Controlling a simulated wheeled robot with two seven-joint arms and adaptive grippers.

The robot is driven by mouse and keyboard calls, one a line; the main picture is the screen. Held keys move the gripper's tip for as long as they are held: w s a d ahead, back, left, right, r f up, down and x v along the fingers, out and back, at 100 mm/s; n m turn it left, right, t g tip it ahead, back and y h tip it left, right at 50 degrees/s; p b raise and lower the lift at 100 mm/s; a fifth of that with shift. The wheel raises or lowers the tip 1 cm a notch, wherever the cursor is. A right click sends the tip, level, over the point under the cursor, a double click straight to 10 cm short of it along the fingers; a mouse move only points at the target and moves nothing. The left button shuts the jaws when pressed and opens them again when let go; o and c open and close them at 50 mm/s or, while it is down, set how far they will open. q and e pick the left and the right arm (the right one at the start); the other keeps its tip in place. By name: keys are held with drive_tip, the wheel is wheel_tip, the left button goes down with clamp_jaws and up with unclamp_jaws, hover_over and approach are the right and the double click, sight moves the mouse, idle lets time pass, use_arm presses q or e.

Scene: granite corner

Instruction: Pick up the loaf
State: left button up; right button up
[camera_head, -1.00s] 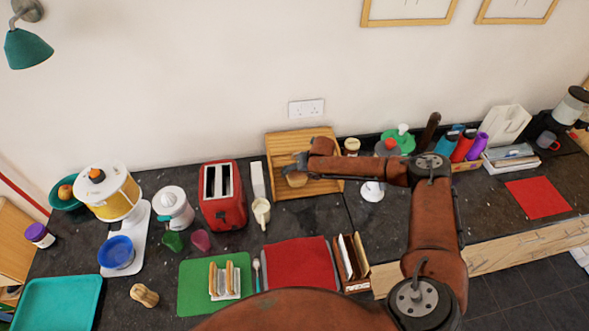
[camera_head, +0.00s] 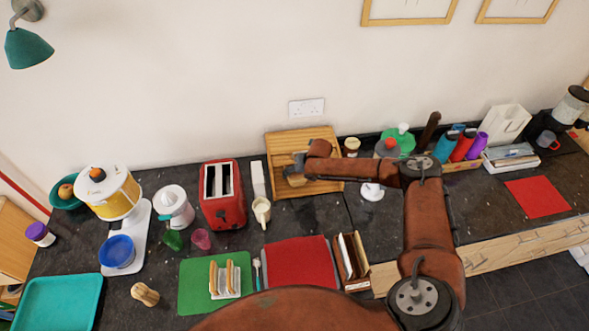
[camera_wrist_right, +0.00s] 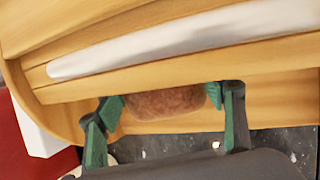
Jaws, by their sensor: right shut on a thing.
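The loaf (camera_head: 297,181) is a small brown piece at the slatted wooden bread box (camera_head: 325,187), and my right gripper (camera_head: 294,170) covers part of it in the head view. In the right wrist view the brown loaf (camera_wrist_right: 165,103) sits between the green fingertips, one at each side, and the fingers are shut on it. The wooden box (camera_wrist_right: 200,78) fills the upper part of that view, close behind the loaf. Whether the loaf is clear of the surface under it cannot be told. My left gripper is not in view.
A red mat (camera_head: 297,265) lies in front, with some bare dark counter between.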

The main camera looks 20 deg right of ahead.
drive_tip(key=c, duration=0.3)
drive_tip(key=shift+r, duration=0.1)
